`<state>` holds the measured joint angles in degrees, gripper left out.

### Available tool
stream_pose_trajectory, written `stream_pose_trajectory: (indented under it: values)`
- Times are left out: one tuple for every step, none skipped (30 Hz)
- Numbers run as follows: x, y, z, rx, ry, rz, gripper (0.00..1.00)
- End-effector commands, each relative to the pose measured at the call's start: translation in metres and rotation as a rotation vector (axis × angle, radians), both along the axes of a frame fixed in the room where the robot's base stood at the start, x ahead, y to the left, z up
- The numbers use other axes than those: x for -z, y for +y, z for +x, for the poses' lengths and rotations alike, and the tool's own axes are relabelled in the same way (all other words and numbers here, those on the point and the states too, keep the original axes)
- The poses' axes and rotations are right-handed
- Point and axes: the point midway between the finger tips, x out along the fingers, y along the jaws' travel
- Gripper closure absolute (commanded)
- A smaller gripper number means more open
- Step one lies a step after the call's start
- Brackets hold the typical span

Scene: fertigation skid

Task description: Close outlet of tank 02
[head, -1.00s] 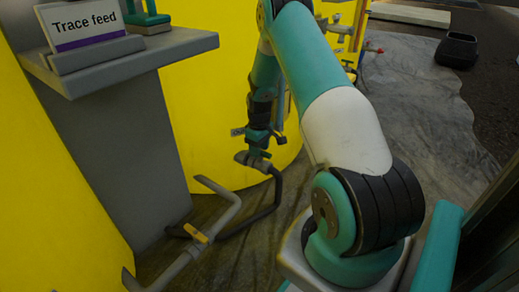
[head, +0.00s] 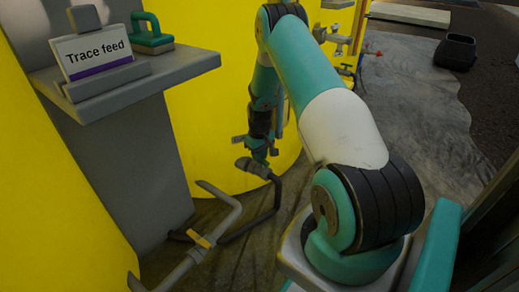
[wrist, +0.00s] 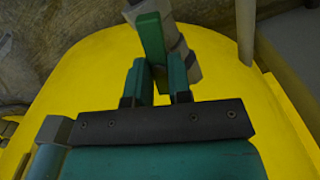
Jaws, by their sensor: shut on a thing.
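My gripper (head: 260,153) is low in front of the middle yellow tank (head: 225,120), at the outlet pipe. In the wrist view my gripper (wrist: 157,70) has its two teal fingers shut on a green valve handle (wrist: 150,36). The grey valve body (wrist: 181,52) lies just beyond the fingertips. In the head view the grey outlet fitting (head: 252,168) shows below the gripper, but the handle is too small to tell from the fingers. I cannot read the tank's number.
A second pipe with a yellow-handled valve (head: 202,240) runs at the lower left. A grey shelf (head: 190,67) with a "Trace feed" sign (head: 94,52) and a green-handled object (head: 150,32) juts out at upper left. A black bin (head: 456,51) stands on the floor at far right.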

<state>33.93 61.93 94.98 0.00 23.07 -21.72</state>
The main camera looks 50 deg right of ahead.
Motion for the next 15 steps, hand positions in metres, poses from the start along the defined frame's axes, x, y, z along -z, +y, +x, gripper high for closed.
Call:
stream_pose_trajectory:
  values:
    - [-0.0057,0.0003,-0.0010,0.044,0.003,0.002,1.00]
    - [-0.0055,0.0002,-0.0011,0.073,0.004,0.002,1.00]
    - [-0.0056,0.0000,-0.0008,0.111,0.003,0.002,1.00]
    - [-0.0055,-0.0001,-0.0008,0.140,0.003,0.002,1.00]
    - [-0.0051,-0.0001,-0.0010,0.168,0.003,0.002,1.00]
    - [-0.0050,-0.0003,-0.0012,0.207,0.003,0.002,1.00]
    - [-0.0050,-0.0005,-0.0011,0.235,0.003,0.002,1.00]
    - [-0.0048,-0.0006,-0.0011,0.263,0.003,0.002,1.00]
    - [-0.0045,-0.0007,-0.0012,0.302,0.003,0.002,1.00]
    - [-0.0045,-0.0008,-0.0011,0.330,0.003,0.002,1.00]
    - [-0.0045,-0.0010,-0.0012,0.358,0.003,0.002,1.00]
    - [-0.0041,-0.0009,-0.0015,0.397,0.004,0.002,1.00]
    - [-0.0039,-0.0009,-0.0017,0.425,0.004,0.002,1.00]
    - [-0.0039,-0.0011,-0.0017,0.453,0.004,0.002,1.00]
    - [-0.0040,-0.0013,-0.0014,0.492,0.003,0.001,1.00]
